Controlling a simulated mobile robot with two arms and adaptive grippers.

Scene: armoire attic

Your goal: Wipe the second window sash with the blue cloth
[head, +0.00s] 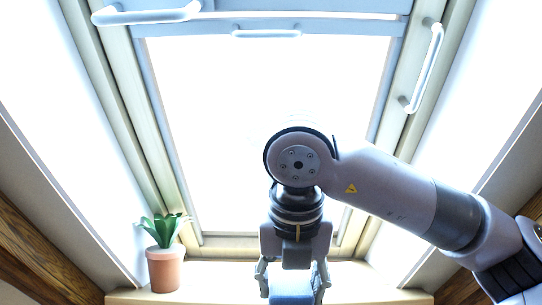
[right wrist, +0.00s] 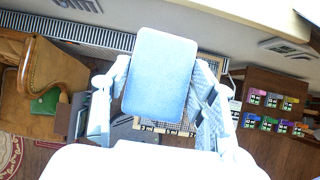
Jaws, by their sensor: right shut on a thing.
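A bright window sash (head: 155,100) with a pale frame and washed-out glass fills the middle of the head view. Whether it is the second sash cannot be told. My right gripper (head: 292,278) is below the glass, in front of the sill, pointing down and shut on the blue cloth (head: 292,293). The cloth is cut off by the bottom edge there. In the right wrist view the cloth (right wrist: 160,75) is a light blue rounded pad between the two fingers. It does not appear to touch the glass. My left gripper is not in view.
A potted plant (head: 165,268) stands at the left end of the sill (head: 375,294). White handles (head: 425,68) sit on the window frame. Sloped wooden beams (head: 40,245) flank it. The right wrist view shows a brown chair (right wrist: 45,75) and a dark rack (right wrist: 270,105) with several coloured boxes.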

